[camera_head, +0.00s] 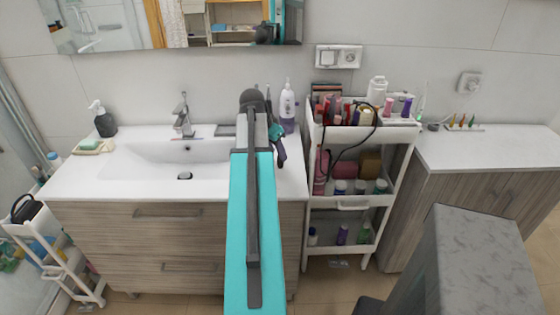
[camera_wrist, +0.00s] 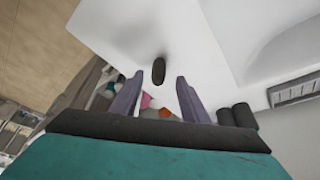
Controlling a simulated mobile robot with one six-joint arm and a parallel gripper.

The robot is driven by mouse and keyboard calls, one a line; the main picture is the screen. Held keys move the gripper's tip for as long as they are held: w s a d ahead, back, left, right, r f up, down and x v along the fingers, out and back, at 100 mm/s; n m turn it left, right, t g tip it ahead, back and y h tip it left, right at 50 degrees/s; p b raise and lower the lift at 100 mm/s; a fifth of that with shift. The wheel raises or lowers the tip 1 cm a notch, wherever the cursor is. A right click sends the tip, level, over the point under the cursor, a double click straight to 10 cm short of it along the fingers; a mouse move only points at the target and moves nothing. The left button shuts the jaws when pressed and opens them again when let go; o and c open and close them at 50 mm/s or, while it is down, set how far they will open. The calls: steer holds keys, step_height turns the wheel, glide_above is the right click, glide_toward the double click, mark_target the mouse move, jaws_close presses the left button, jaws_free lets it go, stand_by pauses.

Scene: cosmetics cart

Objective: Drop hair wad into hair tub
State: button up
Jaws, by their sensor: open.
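My gripper (camera_head: 280,150) is at the end of my teal arm, over the right end of the sink counter. In the wrist view my gripper (camera_wrist: 159,77) has its two purple fingers wide apart, with nothing clamped between them. A small dark oval lump (camera_wrist: 158,70), which may be the hair wad, shows against a white surface between and just beyond the fingertips. I cannot tell its exact distance from them. In the head view the lump cannot be made out. I cannot identify the hair tub in either view.
A white cart (camera_head: 347,204) crowded with bottles stands right of the sink counter (camera_head: 75,188), with a dark cable hanging over it. A pump bottle (camera_head: 287,108) stands behind my gripper. A white countertop (camera_head: 470,150) at right is mostly clear. A smaller cart (camera_head: 50,270) stands at left.

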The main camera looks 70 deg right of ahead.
steer(key=shift+f, duration=0.1)
stand_by(0.3)
steer(key=shift+p+x, duration=1.05)
steer(key=shift+x, duration=1.45)
steer(key=shift+s, duration=0.1)
jaws_close()
steer(key=shift+r+b, duration=0.8)
steer(key=shift+r, duration=0.9)
steer(key=w+a+b, duration=0.1)
steer(key=a, duration=0.4)
steer(key=w+a+r+b, duration=0.1)
steer(key=a, duration=0.4)
steer(key=w+a+b, duration=0.1)
steer(key=a, duration=0.4)
steer(key=shift+a+r+b, duration=0.3)
steer(key=shift+a+b, duration=0.05)
steer(key=shift+b, duration=0.05)
